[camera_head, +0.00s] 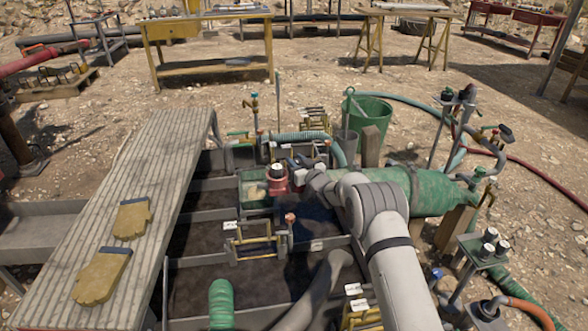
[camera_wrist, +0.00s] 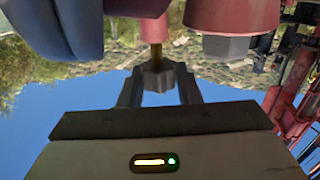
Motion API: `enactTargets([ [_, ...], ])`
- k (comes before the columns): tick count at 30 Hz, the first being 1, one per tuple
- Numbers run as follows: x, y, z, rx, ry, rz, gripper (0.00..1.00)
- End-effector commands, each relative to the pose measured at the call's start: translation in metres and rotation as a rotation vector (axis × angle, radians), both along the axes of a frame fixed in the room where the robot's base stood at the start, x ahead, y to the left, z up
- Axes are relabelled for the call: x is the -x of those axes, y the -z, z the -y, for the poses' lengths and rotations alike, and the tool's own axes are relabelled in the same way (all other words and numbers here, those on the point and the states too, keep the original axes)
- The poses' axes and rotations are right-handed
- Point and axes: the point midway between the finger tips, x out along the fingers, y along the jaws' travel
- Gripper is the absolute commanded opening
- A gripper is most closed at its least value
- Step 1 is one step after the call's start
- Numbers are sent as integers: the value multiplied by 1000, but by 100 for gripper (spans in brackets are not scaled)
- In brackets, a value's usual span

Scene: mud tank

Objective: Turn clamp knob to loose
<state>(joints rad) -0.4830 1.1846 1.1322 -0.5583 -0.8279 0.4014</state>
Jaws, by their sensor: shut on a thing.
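The clamp knob (camera_wrist: 157,79) is a small dark grey lobed knob on a brass stem (camera_wrist: 153,38), in the middle of the wrist view. My gripper (camera_wrist: 158,88) is shut on it, with one finger on each side. Above it is a red body (camera_wrist: 134,7), and a red cylinder with a grey nut (camera_wrist: 228,22) is to the right. In the head view, my gripper (camera_head: 298,174) is beside the red fitting (camera_head: 277,180) on the green machine over the tank. My arm hides the knob there, and I cannot read its setting.
A large green cylinder (camera_head: 420,188) lies right of my wrist. A green bucket (camera_head: 370,117) stands behind. A ribbed walkway (camera_head: 135,180) with two yellow gloves (camera_head: 103,275) is on the left. Yellow frames (camera_head: 255,240) and a grey pipe (camera_head: 320,290) are in front.

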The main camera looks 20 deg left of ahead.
Motion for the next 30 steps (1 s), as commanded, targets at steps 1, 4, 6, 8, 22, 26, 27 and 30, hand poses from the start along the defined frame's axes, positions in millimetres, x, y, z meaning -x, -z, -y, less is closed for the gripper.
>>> enactTargets([
  [1,1,5,-1,3,-42,2,8],
  [4,1,4,-1,1,-123,2,8],
  [6,1,3,-1,1,-175,2,8],
  [8,1,3,-1,1,-217,2,8],
  [22,3,2,-4,0,-418,1,8],
  [26,4,1,-5,0,-433,1,8],
  [27,4,0,-5,0,-435,1,8],
  [30,4,0,-5,0,-438,1,8],
])
